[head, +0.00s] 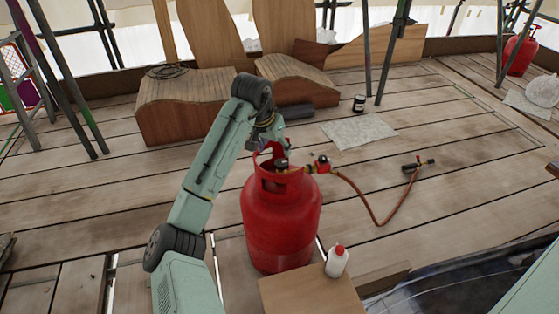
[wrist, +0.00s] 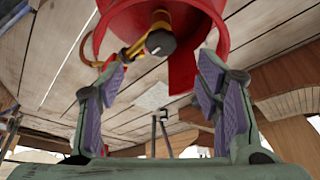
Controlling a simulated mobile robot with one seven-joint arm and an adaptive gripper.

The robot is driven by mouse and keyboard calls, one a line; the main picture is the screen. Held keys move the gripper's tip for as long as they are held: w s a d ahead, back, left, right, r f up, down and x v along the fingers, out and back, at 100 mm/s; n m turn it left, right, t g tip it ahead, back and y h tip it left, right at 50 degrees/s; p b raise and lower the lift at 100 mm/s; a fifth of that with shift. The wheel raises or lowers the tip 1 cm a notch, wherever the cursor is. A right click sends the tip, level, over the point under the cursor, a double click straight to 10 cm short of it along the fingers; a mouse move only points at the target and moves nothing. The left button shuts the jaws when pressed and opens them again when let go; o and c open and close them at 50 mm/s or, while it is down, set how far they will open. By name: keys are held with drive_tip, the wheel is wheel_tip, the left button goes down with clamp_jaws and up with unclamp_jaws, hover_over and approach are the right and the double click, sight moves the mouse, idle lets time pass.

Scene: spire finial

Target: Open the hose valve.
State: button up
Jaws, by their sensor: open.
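A red gas cylinder (head: 282,222) stands upright on the plank deck. A dark round knob (head: 282,164) sits inside its top collar. To the right of the collar is a small valve with a red and black top (head: 323,163), on a brass fitting; an orange-brown hose (head: 365,200) runs from it to a torch (head: 411,168) on the deck. My gripper (head: 279,150) is above the collar, its fingers partly hidden. In the wrist view my gripper (wrist: 160,75) is open and empty, facing the red collar (wrist: 178,75), with the dark knob (wrist: 160,42) beyond and between the fingers.
Curved timber pieces (head: 185,100) and scaffold poles (head: 390,50) stand behind. A dark can (head: 359,103) and a grey sheet (head: 358,131) are on the deck.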

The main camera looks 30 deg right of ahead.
sight(281, 163)
drive_tip(key=x, duration=0.9)
drive_tip(key=shift+w+f, duration=0.1)
drive_tip(key=shift+w, duration=0.05)
drive_tip(key=shift+c, duration=0.3)
drive_tip(key=c, duration=1.1)
